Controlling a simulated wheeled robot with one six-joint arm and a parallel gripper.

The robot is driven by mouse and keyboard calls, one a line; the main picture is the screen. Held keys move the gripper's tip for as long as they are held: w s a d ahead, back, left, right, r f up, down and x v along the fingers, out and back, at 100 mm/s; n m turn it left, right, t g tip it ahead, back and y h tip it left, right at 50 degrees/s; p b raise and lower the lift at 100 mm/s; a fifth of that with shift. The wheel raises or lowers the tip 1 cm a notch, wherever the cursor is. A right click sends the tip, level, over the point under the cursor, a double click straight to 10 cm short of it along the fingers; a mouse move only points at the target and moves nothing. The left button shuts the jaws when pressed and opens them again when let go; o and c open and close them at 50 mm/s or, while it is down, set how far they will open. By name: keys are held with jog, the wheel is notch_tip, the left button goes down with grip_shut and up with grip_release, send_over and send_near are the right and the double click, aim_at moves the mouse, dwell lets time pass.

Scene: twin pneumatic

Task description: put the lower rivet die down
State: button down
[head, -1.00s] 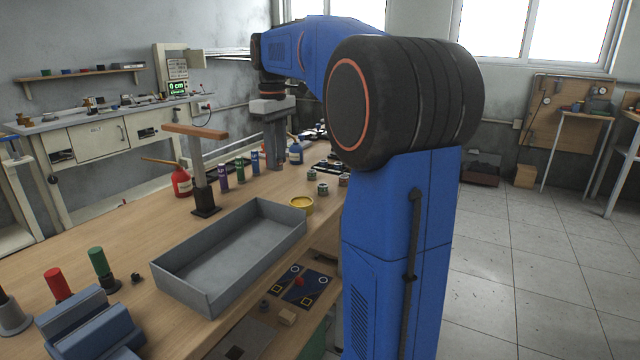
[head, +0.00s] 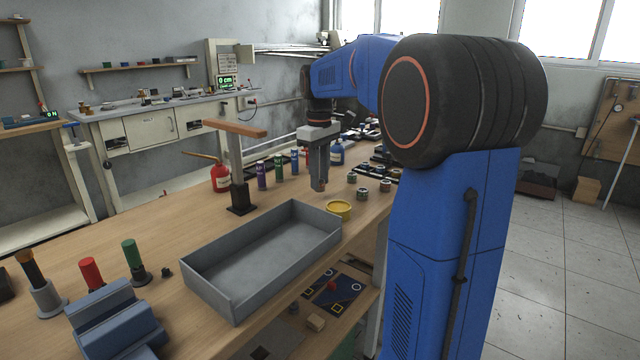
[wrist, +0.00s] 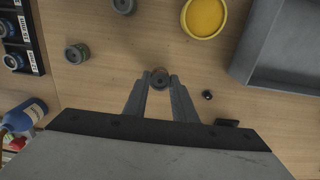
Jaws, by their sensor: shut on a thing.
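My gripper (head: 319,187) is shut on a small dark round piece, which I take to be the lower rivet die (wrist: 160,75). In the head view the fingers point down over the workbench, beyond the yellow dish. In the wrist view the two fingertips of my gripper (wrist: 160,84) close on the die from both sides, with bare wood around it. The die's underside is hidden, and I cannot tell whether it touches the bench (wrist: 110,82).
A yellow dish (head: 339,209) and a grey tray (head: 262,258) stand nearby. Several small round tins (head: 363,193) sit to the right. A small dark piece (wrist: 207,95) lies close to the fingers. Coloured tubes (head: 279,165) and a blue bottle (head: 337,153) stand behind.

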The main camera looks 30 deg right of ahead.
jog(key=shift+f, duration=1.1)
jog(key=shift+f, duration=0.1)
jog(key=c, duration=1.5)
grip_release()
jog(key=shift+o, duration=0.2)
notch_tip(320, 180, up, 12)
jog(key=shift+s, duration=0.1)
